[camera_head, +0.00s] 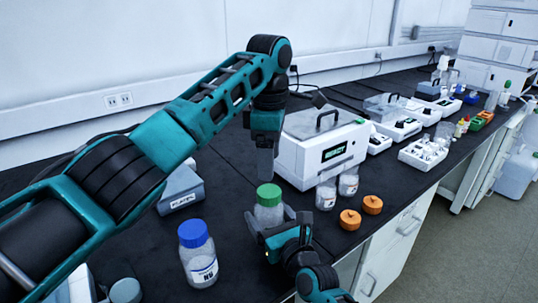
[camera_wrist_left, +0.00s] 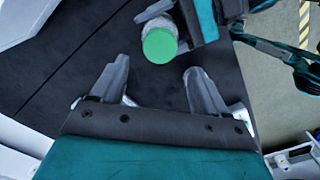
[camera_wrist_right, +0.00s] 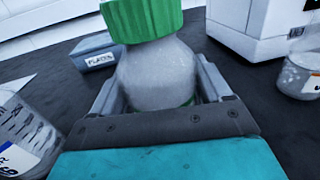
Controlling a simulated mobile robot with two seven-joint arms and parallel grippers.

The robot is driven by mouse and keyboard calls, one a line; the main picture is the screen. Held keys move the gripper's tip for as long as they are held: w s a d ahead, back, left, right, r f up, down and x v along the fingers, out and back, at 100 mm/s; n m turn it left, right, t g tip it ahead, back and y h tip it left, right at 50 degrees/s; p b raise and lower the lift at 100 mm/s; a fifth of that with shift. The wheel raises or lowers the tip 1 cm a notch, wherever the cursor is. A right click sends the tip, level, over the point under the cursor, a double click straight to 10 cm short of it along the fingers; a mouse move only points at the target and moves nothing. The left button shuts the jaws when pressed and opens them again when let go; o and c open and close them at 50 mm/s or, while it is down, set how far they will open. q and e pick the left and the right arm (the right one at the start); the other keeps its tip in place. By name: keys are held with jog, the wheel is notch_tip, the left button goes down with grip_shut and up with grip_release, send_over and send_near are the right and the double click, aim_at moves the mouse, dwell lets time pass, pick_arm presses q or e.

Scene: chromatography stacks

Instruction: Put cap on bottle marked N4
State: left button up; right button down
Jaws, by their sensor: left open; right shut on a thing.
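A clear bottle (camera_head: 268,214) with a green cap (camera_head: 269,194) on its mouth stands upright near the table's front edge. My right gripper (camera_head: 277,235) is shut around its body; the right wrist view shows the bottle (camera_wrist_right: 155,75) between the fingers, its green cap (camera_wrist_right: 145,18) on top. My left gripper (camera_head: 265,165) is open and empty, above the green cap; in the left wrist view the cap (camera_wrist_left: 160,46) lies beyond the fingertips. No N4 label is readable on the held bottle. A blue-capped bottle (camera_head: 197,255) stands left, its label too small to read surely.
Two clear uncapped bottles (camera_head: 326,196) (camera_head: 348,184) stand before a white machine (camera_head: 322,150). Two orange caps (camera_head: 350,219) (camera_head: 372,204) lie by the front edge. A grey labelled box (camera_head: 181,190) is at left. Bare black tabletop lies between it and the held bottle.

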aim_at(269, 190)
pick_arm(q)
jog(key=shift+f, duration=0.1)
jog(key=shift+f, duration=3.95)
